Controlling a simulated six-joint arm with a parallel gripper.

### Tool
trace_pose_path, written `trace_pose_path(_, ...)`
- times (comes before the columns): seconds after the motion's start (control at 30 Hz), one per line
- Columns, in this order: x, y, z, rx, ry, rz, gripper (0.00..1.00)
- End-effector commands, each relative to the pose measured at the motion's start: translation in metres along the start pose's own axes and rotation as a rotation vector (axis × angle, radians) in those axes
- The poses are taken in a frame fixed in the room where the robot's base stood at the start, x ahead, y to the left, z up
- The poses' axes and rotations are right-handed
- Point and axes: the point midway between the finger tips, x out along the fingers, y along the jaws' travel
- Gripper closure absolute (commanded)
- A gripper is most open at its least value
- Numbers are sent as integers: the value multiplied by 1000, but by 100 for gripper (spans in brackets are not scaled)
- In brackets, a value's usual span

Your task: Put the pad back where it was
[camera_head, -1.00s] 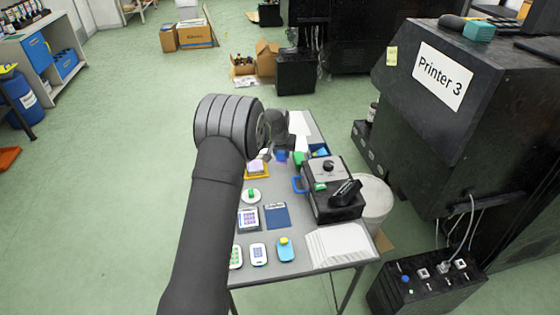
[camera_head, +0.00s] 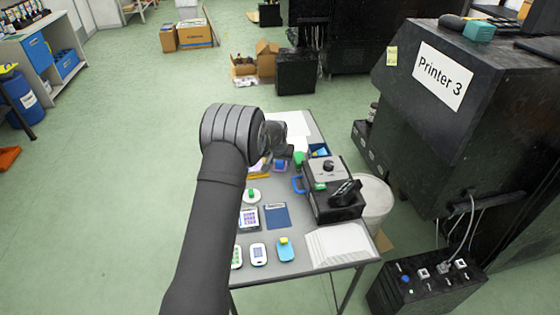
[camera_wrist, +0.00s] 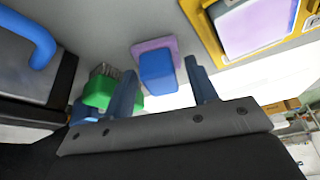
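A lavender pad (camera_wrist: 262,22) lies in a yellow tray, seen at the upper right of the wrist view; the head view shows only part of the yellow tray (camera_head: 258,170) beside my arm. A blue block (camera_wrist: 157,72) sits on a thin purple square (camera_wrist: 168,46) in the wrist view, and the block also shows in the head view (camera_head: 280,164). My gripper (camera_wrist: 165,88) is open, with the blue block showing in the gap between its fingers but apart from both. The fingertips are hidden in the head view. Which pad the task means cannot be told.
A green brush-like object (camera_wrist: 100,88) is close to the left finger. A blue handle (camera_head: 298,184) projects from the black device (camera_head: 328,205) on the right. Stamps and cards lie nearer on the grey table (camera_head: 300,258). White paper (camera_head: 292,122) covers the far end.

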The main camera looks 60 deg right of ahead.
Motion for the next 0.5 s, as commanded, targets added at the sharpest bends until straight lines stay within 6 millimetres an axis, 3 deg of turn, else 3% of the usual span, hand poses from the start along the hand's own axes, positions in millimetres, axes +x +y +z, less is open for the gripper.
trace_pose_path(0.27, -2, 0, -1, 0, 1, 0, 48)
trace_pose_path(0.5, -31, 0, -2, 0, 2, 0, 48)
